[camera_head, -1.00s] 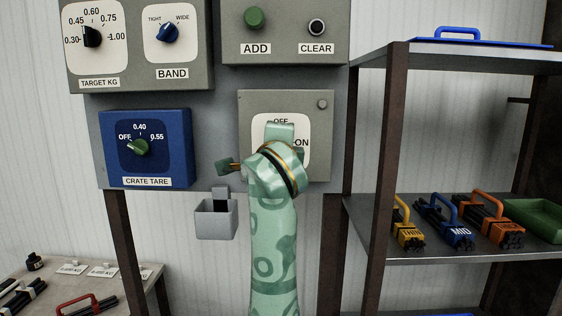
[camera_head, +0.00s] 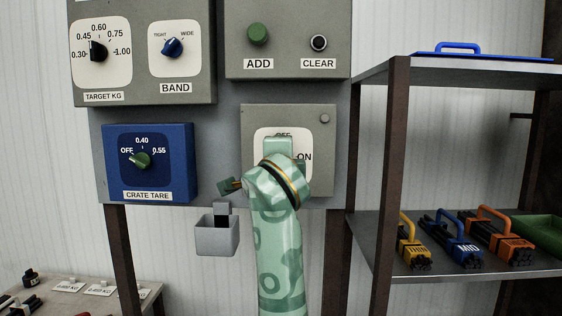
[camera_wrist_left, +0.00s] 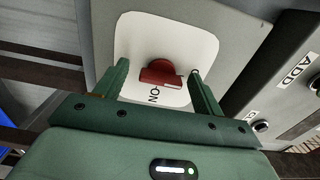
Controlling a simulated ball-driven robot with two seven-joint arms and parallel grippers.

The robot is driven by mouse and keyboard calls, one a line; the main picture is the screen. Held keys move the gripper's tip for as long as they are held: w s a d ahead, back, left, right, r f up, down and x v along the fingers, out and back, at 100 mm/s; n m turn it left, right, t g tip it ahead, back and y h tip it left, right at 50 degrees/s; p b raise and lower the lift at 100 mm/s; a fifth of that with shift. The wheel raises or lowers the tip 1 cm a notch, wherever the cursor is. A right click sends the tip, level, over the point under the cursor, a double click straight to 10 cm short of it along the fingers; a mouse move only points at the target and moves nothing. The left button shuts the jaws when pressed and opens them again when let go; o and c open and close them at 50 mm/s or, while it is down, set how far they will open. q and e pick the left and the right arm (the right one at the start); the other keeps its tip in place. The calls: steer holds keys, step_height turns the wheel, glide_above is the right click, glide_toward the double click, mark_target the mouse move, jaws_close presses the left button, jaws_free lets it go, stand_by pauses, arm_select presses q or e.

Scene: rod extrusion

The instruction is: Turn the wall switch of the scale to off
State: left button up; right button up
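The wall switch is a red knob (camera_wrist_left: 161,75) on a white plate (camera_wrist_left: 130,40) in the left wrist view. Its grey box (camera_head: 255,118) shows in the head view, with OFF at the top and ON at the right. My left arm covers the knob there. My left gripper (camera_wrist_left: 158,69) is open, with one green finger on each side of the knob and gaps between. ON reads just below the knob in the wrist view; the other label is mostly hidden by a finger. I cannot tell clearly where the knob points. My right gripper is not in view.
Left of the switch is the blue CRATE TARE box (camera_head: 184,160), with a small grey holder (camera_head: 217,238) below. The ADD button (camera_head: 257,34) and CLEAR button (camera_head: 319,43) are above. A shelf (camera_head: 385,255) with rod bundles stands at right.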

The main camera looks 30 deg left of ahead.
arm_select(q)
steer(key=v, duration=1.6)
steer(key=shift+s+p, duration=0.2)
steer(key=shift+p, duration=0.25)
steer(key=shift+r, duration=0.1)
